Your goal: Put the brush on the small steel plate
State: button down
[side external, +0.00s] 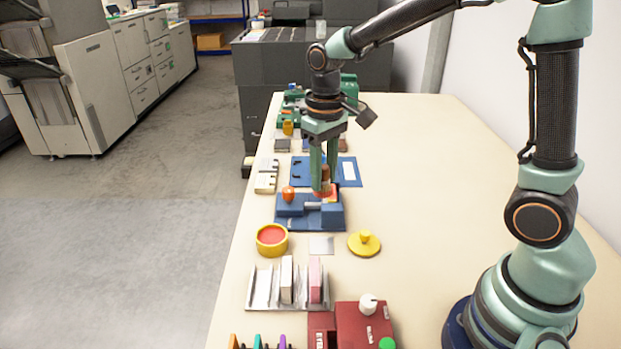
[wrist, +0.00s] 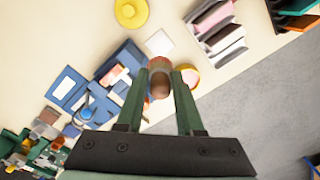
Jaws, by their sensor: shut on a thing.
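My gripper (side external: 323,180) is shut on the brush (side external: 324,188), which has a brown rounded handle and a reddish lower part. In the wrist view the brush (wrist: 158,84) sits between the two green fingers of my gripper (wrist: 160,76). In the side view the brush is over or beside the right part of a blue device; I cannot tell whether it touches it. The small steel plate (side external: 321,245) is a bare, flat, pale square on the table, nearer the camera than the gripper. The plate (wrist: 159,41) also shows beyond the fingertips in the wrist view.
The blue device (side external: 290,209) with an orange knob stands beside the gripper. A yellow round pot (side external: 272,240) with red inside and a yellow knobbed lid (side external: 364,243) flank the plate. A metal rack (side external: 262,287) and a red box (side external: 365,325) stand nearer. The table's right side is clear.

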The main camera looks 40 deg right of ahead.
notch_tip(320, 180, down, 14)
jog(key=shift+f, duration=0.15)
dwell(0.3)
jog(key=shift+f, duration=0.1)
jog(key=c, duration=0.5)
grip_release()
jog(key=shift+c, duration=0.2)
notch_tip(320, 180, up, 12)
jog(key=shift+r, duration=0.1)
jog(key=s+d+r+t, duration=0.2)
jog(key=s+r+t, duration=0.3)
jog(key=s+r, duration=0.4)
jog(key=shift+s+r+t, duration=0.3)
jog(key=shift+r, duration=0.5)
